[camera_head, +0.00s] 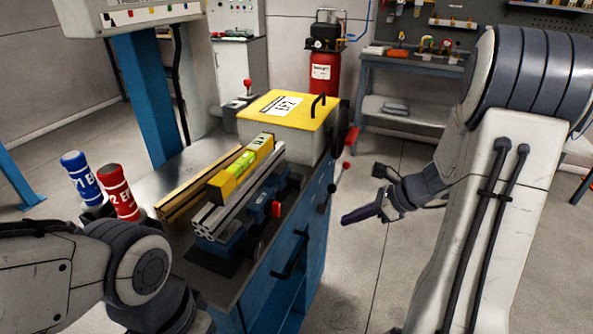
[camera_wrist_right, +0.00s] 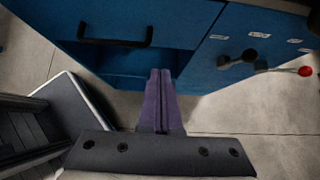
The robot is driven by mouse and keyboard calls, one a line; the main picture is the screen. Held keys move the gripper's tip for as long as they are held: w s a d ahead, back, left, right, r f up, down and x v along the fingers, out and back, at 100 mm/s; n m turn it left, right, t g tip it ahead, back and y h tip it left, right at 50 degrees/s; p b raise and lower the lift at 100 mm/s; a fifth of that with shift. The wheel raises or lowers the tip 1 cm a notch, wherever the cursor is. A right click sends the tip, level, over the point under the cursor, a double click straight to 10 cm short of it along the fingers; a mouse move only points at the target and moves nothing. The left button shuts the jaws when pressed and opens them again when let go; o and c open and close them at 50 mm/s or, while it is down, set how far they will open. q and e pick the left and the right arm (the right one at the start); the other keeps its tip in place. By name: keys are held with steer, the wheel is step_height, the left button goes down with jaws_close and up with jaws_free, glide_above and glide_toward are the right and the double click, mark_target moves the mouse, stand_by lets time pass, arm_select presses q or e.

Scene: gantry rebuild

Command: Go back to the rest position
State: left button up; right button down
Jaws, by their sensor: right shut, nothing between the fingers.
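My right gripper (camera_head: 362,214) hangs in free air to the right of the blue workbench (camera_head: 283,282) in the head view. Its purple fingers lie together and hold nothing. In the right wrist view the closed fingers (camera_wrist_right: 160,85) point toward the blue cabinet front (camera_wrist_right: 190,30), which has a black handle (camera_wrist_right: 115,40). My left arm comes in at the lower left of the head view, and its gripper is out of view.
On the bench lie a yellow level (camera_head: 240,170), metal profiles (camera_head: 240,205) and a yellow-topped box (camera_head: 290,108). A red-knobbed lever (camera_head: 340,175) sticks out near my right gripper. Blue and red cans (camera_head: 120,192) stand at left. Open floor (camera_head: 370,260) lies right of the bench.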

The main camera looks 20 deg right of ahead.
steer(key=s+a+r+n+g+p, duration=0.2)
steer(key=s+a+r+n+g, duration=0.1)
steer(key=a+n, duration=0.5)
steer(key=s+a+r+n+g+p, duration=0.3)
steer(key=a+r+n, duration=0.15)
steer(key=a, duration=0.45)
steer(key=s+a+r+n+h+p, duration=0.2)
steer(key=s+a+r+n, duration=0.1)
steer(key=s+n, duration=0.4)
steer(key=s+a+r+n+h+p, duration=0.3)
steer(key=s+a+n, duration=0.2)
steer(key=n, duration=0.9)
steer(key=s, duration=0.2)
steer(key=shift+s+a+r+h, duration=0.2)
steer(key=shift+s+r+h, duration=0.1)
steer(key=shift+s+r, duration=0.1)
